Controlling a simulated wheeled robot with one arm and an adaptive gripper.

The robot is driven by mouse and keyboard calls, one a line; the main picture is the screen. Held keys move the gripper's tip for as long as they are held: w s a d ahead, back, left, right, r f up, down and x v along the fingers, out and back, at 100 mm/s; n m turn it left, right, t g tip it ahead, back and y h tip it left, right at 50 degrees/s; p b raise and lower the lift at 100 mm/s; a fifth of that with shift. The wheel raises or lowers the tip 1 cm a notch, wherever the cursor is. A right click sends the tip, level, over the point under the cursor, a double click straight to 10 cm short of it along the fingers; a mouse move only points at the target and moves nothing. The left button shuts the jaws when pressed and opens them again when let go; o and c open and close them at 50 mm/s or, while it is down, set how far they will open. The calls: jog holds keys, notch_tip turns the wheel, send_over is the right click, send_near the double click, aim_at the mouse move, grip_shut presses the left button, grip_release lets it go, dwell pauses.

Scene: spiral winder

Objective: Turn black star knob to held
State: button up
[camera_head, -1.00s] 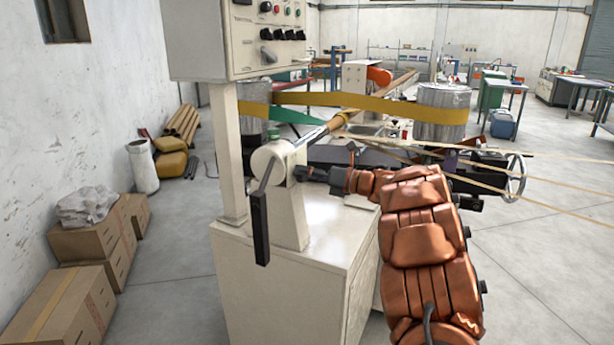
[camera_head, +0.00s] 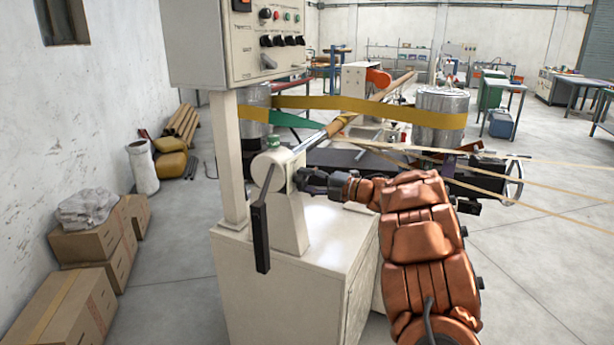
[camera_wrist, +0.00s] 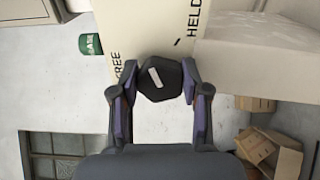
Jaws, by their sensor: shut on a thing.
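The black star knob (camera_wrist: 159,79) sits in the middle of the wrist view on a cream panel (camera_wrist: 152,25), with a short white line on its face. The line is tilted, its upper end leaning toward the upper left. The word FREE is printed left of the knob and HELD at the upper right, with a dark tick beside HELD. My gripper (camera_wrist: 160,82) has its two fingers against the knob's left and right sides, shut on it. In the head view my gripper (camera_head: 312,181) reaches the right side of the cream housing (camera_head: 289,222); the knob is mostly hidden there.
A black lever (camera_head: 261,238) hangs at the housing's front. A control box (camera_head: 215,45) stands on a post above left. Yellow belt (camera_head: 370,108) and thin strands run behind and right of my arm. Cardboard boxes (camera_head: 65,305) lie at left.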

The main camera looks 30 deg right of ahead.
jog(key=m+p, duration=0.3)
jog(key=m, duration=0.1)
jog(key=shift+m, duration=0.3)
jog(key=shift+f+m+p, duration=0.15)
jog(key=shift+m+p, duration=1.5)
jog(key=shift+m, duration=0.35)
jog(key=shift+f+m, duration=0.1)
jog(key=shift+m, duration=0.2)
jog(key=o, duration=1.1)
jog(key=shift+o, duration=0.2)
jog(key=v, duration=1.2)
